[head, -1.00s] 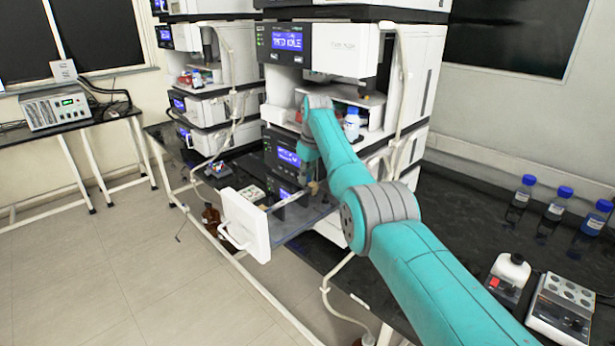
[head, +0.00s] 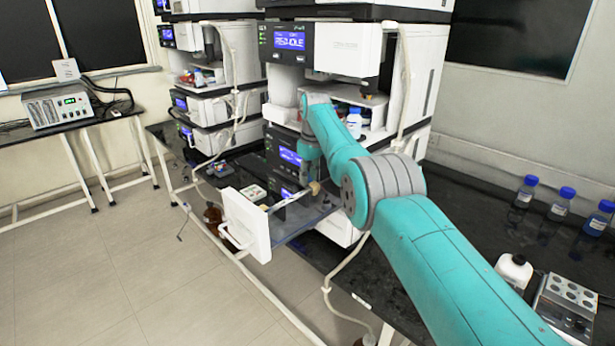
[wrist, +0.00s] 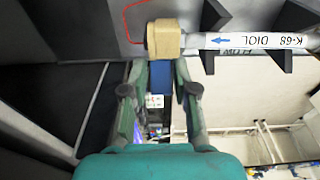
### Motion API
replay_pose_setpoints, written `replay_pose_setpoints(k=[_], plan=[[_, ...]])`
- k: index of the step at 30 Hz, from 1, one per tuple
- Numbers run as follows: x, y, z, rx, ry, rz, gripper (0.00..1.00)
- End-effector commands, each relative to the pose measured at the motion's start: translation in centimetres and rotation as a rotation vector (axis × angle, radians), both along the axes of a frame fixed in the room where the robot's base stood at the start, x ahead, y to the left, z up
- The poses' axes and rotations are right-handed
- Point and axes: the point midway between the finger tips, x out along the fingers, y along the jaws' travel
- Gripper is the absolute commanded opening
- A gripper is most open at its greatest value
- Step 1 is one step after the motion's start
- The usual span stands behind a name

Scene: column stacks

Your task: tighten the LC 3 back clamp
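A tan clamp nut (wrist: 164,39) sits at the end of a pale column (wrist: 250,41) marked "K-68 DIOL" in the wrist view. The column lies along the pulled-out drawer (head: 247,222) of the nearest stack in the head view, where a tan end piece (head: 315,188) shows near my gripper. My gripper (wrist: 161,66) has its two fingers apart, with the nut just beyond the tips. I cannot tell whether the tips touch it. In the head view my arm hides much of the gripper. No LC number is readable.
The nearest stack (head: 355,50) rises behind my arm, with bottles on its shelf. A second stack (head: 213,100) stands to the left. Blue-capped bottles (head: 560,205) and a block with wells (head: 565,305) stand on the dark bench at right. Open floor lies left.

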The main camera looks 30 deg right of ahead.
Motion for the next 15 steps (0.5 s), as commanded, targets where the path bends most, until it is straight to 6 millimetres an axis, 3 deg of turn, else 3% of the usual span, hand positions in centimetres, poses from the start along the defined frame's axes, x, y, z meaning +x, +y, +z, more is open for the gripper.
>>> replay_pose_setpoints(k=[15], plan=[[0.03,0.02,0.82,0.000,-0.004,0.001,0.46]])
